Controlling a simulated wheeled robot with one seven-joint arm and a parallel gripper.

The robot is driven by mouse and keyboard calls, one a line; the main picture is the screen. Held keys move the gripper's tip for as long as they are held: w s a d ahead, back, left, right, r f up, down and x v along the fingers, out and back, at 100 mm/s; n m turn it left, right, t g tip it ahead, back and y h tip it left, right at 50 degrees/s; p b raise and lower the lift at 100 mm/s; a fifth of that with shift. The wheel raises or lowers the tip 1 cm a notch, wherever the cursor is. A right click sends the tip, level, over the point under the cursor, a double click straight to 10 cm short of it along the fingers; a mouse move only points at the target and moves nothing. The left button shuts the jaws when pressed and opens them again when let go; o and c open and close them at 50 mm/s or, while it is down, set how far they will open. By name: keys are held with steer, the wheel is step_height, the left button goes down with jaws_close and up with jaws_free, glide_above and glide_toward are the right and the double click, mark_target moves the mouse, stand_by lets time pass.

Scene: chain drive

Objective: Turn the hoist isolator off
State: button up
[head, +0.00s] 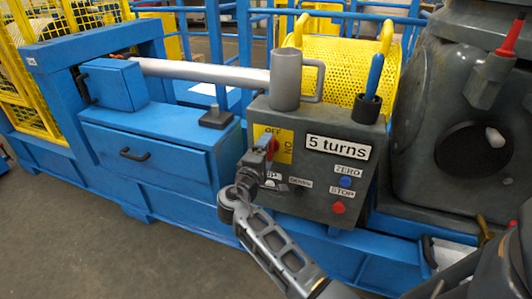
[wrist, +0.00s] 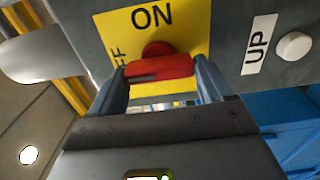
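The hoist isolator is a red rotary handle (head: 272,147) on a yellow plate (head: 286,155) marked OFF and ON, on the grey control box's front. In the head view OFF is above the handle and ON is to its right; the handle stands roughly upright below OFF. In the wrist view the red handle (wrist: 160,66) lies crosswise, with ON above and OFF at left, partly covered. My gripper (wrist: 160,75) has one finger at each end of the handle, with no clear gap. My gripper (head: 260,163) hides part of the plate in the head view.
The control box (head: 318,195) also carries a "5 turns" label (head: 338,147), a blue ZERO button (head: 345,182) and a red STOP button (head: 338,208). A grey tube with a handle (head: 287,80) rises above the box.

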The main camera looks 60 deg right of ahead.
steer(key=o, duration=0.3)
steer(key=shift+d, duration=0.1)
steer(key=shift+s+a, duration=0.2)
steer(key=shift+a, duration=1.1)
steer(key=shift+s+a, duration=0.2)
steer(key=shift+a, duration=1.1)
steer(key=shift+s+a, duration=0.2)
steer(key=shift+a, duration=1.1)
